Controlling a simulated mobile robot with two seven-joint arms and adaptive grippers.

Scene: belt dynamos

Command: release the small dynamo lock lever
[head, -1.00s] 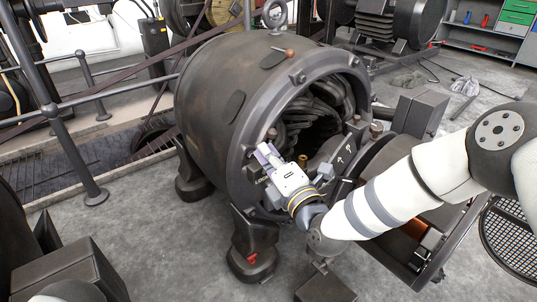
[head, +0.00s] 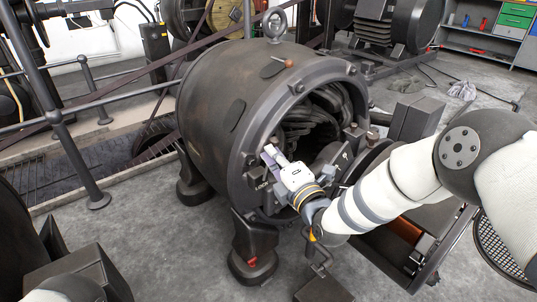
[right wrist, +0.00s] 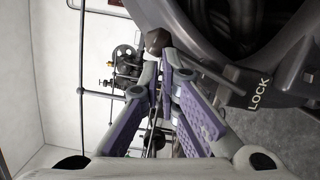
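The dynamo (head: 215,90) is a dark drum with an open front ring and coils inside. Its ring carries the word LOCK, which also shows beside the dynamo's ring in the right wrist view (right wrist: 285,75). The lock lever (right wrist: 215,77) is a thin grey rod with a dark, faceted knob (right wrist: 157,39) at its end. My right gripper (head: 270,154) is at the ring's lower left, by the LOCK mark. In the right wrist view its purple-padded fingers (right wrist: 160,66) converge to a narrow gap at the knob. Whether they grip it cannot be told. My left gripper is out of view.
A railing (head: 68,150) stands left of the dynamo, beside a floor pit. A dark block (head: 72,275) is at the lower left. An open-topped dark housing (head: 425,250) lies beneath my right arm. Grey floor (head: 150,250) is clear in front.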

